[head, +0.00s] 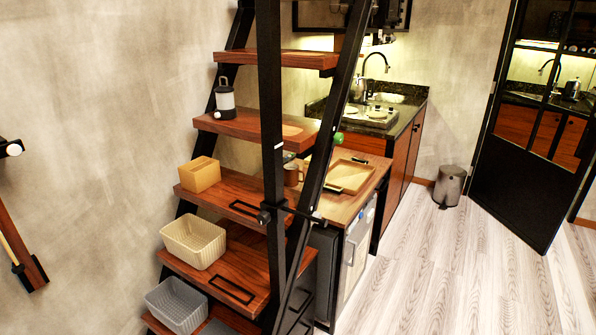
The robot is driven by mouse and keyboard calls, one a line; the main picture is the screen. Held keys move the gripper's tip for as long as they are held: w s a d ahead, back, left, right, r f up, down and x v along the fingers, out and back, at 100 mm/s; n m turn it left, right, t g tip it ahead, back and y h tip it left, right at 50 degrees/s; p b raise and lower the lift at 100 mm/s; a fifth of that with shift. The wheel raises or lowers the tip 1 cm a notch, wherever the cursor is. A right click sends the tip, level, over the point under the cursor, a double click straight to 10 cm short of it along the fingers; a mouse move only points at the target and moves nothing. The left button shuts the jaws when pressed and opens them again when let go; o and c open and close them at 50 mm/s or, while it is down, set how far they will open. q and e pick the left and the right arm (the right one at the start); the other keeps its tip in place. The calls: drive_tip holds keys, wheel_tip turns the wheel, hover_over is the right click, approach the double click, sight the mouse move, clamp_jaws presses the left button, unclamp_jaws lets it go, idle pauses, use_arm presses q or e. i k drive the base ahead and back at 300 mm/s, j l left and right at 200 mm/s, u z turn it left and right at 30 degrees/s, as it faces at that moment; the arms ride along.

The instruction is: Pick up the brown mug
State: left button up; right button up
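The brown mug (292,175) is small in the head view, near the middle of the picture. It appears to stand upright on the wooden counter (338,208) behind the stair, to the left of a tan tray (349,176). A black stair post (271,130) passes just to its left and a slanted black rail (327,130) just to its right. Neither of my grippers can be made out in this view, and nothing is seen touching the mug.
Wooden stair treads (228,187) hold a tan box (200,174), a cream basket (193,243), a grey basket (176,304) and a lantern (224,100). A sink (372,114) lies behind. A bin (449,186) stands by the door. The pale floor (450,270) at right is clear.

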sight(291, 174)
drive_tip(key=i+l+u, duration=0.1)
drive_tip(key=l, duration=0.25)
drive_tip(key=i+l+u, duration=0.15)
drive_tip(key=l, duration=0.25)
drive_tip(key=i+l+u, duration=0.1)
drive_tip(key=i+l, duration=0.2)
drive_tip(key=i+l+u, duration=0.1)
drive_tip(key=l, duration=0.4)
drive_tip(key=i+l+u, duration=0.1)
drive_tip(key=l, duration=0.3)
drive_tip(key=i+l+u, duration=0.15)
drive_tip(key=l, duration=0.3)
